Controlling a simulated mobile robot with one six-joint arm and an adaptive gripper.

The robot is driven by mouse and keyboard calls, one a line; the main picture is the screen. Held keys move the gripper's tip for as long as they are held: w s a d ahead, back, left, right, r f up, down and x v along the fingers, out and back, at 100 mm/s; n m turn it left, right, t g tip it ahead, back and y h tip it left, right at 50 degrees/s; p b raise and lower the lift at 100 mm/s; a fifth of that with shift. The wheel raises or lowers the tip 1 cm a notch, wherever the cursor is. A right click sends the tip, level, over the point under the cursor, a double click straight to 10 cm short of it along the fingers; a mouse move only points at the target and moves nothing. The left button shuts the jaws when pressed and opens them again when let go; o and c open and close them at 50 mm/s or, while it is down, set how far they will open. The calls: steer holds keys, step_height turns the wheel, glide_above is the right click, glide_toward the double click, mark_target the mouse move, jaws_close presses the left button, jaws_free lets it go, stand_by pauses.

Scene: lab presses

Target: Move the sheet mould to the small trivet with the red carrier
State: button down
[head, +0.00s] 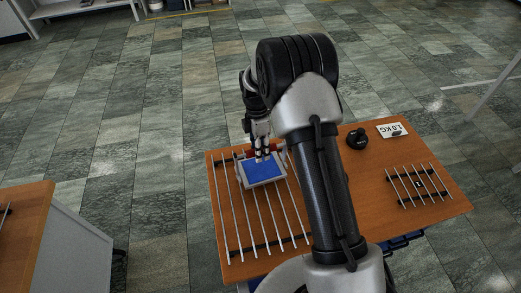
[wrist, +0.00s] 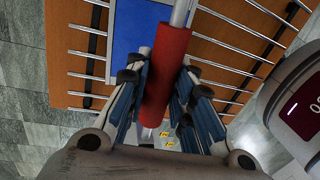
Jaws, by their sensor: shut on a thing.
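The sheet mould (head: 279,180), a pale frame around a blue face, is over the large barred rack at the table's left. Its blue face shows in the wrist view (wrist: 127,35). I cannot tell whether it rests on the bars or hangs just above them. The red carrier (head: 278,147) is at the mould's far edge; its red grip (wrist: 167,70) lies between my fingers. My gripper (head: 262,154) is shut on that grip.
The large rack (head: 240,228) covers the left of the wooden table (head: 444,205). A black weight (head: 357,138) and a 1.0 KG card (head: 392,130) stand behind the small trivet. My arm crosses between rack and trivet. Another table (head: 30,225) is at the left.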

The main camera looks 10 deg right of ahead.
steer(key=shift+f+b, duration=0.4)
steer(key=shift+f, duration=0.25)
stand_by(0.6)
steer(key=shift+r, duration=0.15)
steer(key=shift+w+r+p, duration=0.1)
steer(key=shift+r+p, duration=1.6)
steer(key=shift+r, duration=0.75)
